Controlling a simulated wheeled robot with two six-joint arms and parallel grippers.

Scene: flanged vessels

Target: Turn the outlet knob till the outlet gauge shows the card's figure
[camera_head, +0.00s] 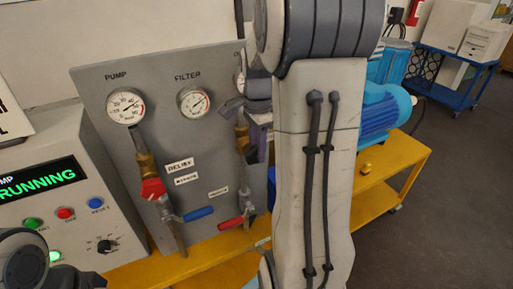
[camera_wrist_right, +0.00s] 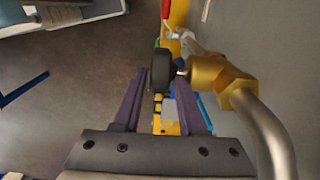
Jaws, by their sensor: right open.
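The outlet gauge (camera_head: 239,80) is mostly hidden behind my right arm, and its reading cannot be seen. A black knob (camera_wrist_right: 161,66), seen edge-on in the right wrist view, sits on a brass valve body (camera_wrist_right: 215,80). My right gripper (camera_head: 256,142) is at the right side of the panel and hides the knob in the head view. In the wrist view its purple fingers (camera_wrist_right: 160,84) are open, one on each side of the knob; contact cannot be told. A white card (camera_head: 11,118) is cut off at the left edge, its figure out of view. My left jaws are out of view.
The grey panel (camera_head: 215,60) carries a pump gauge (camera_head: 126,106), a filter gauge (camera_head: 194,102), a red relief knob (camera_head: 152,188), a blue lever (camera_head: 198,214) and a red lever (camera_head: 231,223). A control box (camera_head: 92,214) stands left. A blue motor (camera_head: 379,114) is right, above the yellow frame (camera_head: 405,160).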

